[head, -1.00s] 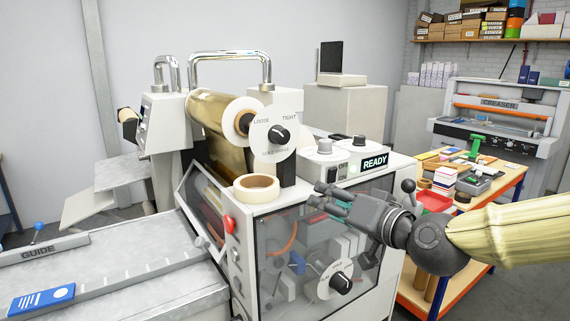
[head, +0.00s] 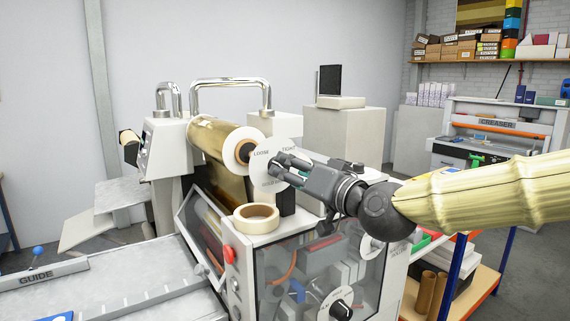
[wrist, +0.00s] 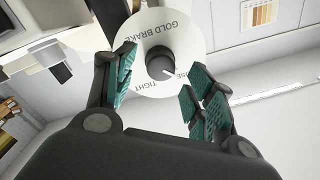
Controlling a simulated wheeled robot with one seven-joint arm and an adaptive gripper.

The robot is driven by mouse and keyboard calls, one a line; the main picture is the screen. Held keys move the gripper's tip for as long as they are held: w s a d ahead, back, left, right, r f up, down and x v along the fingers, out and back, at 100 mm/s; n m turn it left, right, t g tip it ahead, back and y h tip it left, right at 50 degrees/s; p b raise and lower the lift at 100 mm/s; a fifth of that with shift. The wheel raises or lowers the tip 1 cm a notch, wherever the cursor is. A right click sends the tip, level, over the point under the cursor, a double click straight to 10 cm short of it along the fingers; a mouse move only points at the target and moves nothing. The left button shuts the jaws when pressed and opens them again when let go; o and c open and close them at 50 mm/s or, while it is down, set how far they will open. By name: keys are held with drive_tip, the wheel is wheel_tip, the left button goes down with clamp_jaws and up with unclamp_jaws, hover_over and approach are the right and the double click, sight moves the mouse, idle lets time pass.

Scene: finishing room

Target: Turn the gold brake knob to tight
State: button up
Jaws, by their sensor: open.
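The gold brake dial (head: 262,180) is a white disc marked LOOSE and TIGHT, on the machine beside the gold foil roll (head: 217,143). In the head view my gripper (head: 276,166) covers its middle. In the wrist view the dial (wrist: 180,24) reads GOLD BRAKE and appears upside down. The knob lies beyond the fingertips, and I see no contact.
A tape roll (head: 256,217) sits on the machine top below my gripper. A second dial (head: 336,303) is on the front panel. Chrome handles (head: 230,82) rise behind the foil roll. A creaser (head: 497,125) stands back right.

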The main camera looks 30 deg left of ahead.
drive_tip(key=shift+p+x, duration=0.4)
drive_tip(key=shift+x, duration=1.2)
drive_tip(key=c, duration=1)
drive_tip(key=shift+f+m, duration=0.15)
drive_tip(key=shift+m, duration=0.15)
drive_tip(key=shift+s+m+t+b, duration=0.1)
drive_tip(key=shift+m+t+b, duration=0.3)
drive_tip(key=shift+m+b, duration=6.4)
drive_tip(key=m+p, duration=0.4)
